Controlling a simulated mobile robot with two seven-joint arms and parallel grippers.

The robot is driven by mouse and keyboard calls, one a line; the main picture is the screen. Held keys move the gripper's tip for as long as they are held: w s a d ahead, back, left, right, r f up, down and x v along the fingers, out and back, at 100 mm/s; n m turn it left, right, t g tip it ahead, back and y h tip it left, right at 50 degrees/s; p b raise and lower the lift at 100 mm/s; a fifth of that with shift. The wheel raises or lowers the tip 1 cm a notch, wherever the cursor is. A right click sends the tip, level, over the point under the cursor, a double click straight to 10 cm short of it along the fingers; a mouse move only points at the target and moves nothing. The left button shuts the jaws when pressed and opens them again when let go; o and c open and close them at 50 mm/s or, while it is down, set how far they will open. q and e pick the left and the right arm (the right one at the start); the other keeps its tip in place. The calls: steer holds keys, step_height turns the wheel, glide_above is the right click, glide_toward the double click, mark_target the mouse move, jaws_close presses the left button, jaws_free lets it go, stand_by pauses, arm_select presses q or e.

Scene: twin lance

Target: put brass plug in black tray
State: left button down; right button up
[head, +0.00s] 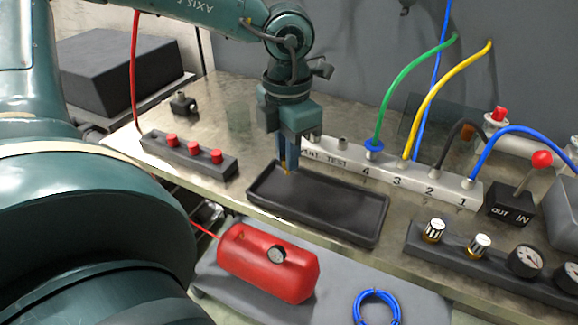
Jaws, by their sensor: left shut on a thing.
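The black tray (345,228) is a shallow rectangular tray on the metal bench, near its front edge. My left gripper (288,166) points down over the tray's left end, with its blue fingers shut. A small bit of the brass plug (288,173) shows at the fingertips; the fingers hide most of it. The plug is over the tray's inside, near the back left corner; I cannot tell whether it touches the tray floor. My right gripper is not in view.
A white manifold (398,183) with coloured hoses stands right behind the tray. A grey bar with red buttons (190,158) is to the left. A panel with knobs and gauges (480,262) is at the right. A red tank (265,264) lies below the bench.

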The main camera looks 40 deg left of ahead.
arm_select(q)
steer(key=shift+f, duration=1.65)
steer(key=shift+f+b, duration=0.25)
steer(key=shift+b, duration=0.15)
steer(key=c, duration=1.4)
jaws_free()
steer(key=shift+r, duration=0.1)
steer(key=shift+o, duration=0.2)
steer(key=shift+r+p, duration=0.35)
steer(key=shift+p, duration=0.2)
step_height(320, 180, up, 12)
steer(key=shift+f, duration=0.2)
